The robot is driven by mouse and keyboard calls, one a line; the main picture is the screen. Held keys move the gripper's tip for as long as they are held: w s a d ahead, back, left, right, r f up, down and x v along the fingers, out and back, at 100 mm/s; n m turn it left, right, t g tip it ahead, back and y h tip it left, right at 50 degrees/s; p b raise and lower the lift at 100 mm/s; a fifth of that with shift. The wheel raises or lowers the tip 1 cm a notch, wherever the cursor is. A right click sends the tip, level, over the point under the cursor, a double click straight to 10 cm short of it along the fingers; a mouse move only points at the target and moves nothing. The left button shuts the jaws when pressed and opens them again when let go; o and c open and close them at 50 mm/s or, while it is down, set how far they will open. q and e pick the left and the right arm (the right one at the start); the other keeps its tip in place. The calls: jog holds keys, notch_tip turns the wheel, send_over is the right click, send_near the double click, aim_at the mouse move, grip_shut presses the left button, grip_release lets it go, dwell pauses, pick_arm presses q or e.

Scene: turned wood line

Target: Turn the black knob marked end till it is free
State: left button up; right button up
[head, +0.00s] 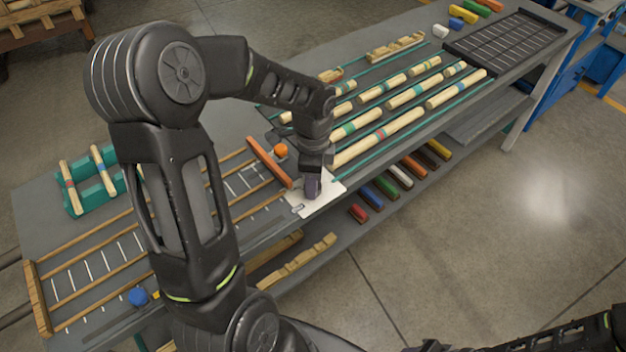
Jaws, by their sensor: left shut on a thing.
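My left gripper (313,188) points down onto a white plate (325,198) at the table's front edge, in the middle of the head view. It is shut on the black knob, which the fingers mostly hide; its marking cannot be read. An orange-brown bar (268,162) stands just left of the gripper, with an orange knob (281,150) behind it. My right gripper is out of view; only part of that arm shows at the bottom right.
Turned wood pieces with coloured bands (400,125) lie in rows to the right of the plate. A wooden-railed frame (35,300) with a blue knob (138,296) lies to the left. A black gridded tray (510,42) is at the far right. Coloured blocks (400,176) sit on the lower shelf.

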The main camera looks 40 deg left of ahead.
pick_arm(q)
jog(key=shift+n, duration=0.5)
grip_shut()
jog(key=n+b, duration=0.1)
jog(key=n, duration=0.1)
jog(key=shift+n+b, duration=0.3)
jog(key=shift+n, duration=0.1)
jog(key=n+b, duration=0.1)
jog(key=n, duration=0.4)
jog(key=shift+b, duration=0.35)
jog(key=n+b, duration=0.1)
jog(key=n, duration=0.8)
jog(key=shift+b, duration=0.35)
jog(key=o, duration=1.2)
grip_release()
jog(key=shift+o, duration=0.2)
jog(key=shift+r, duration=0.15)
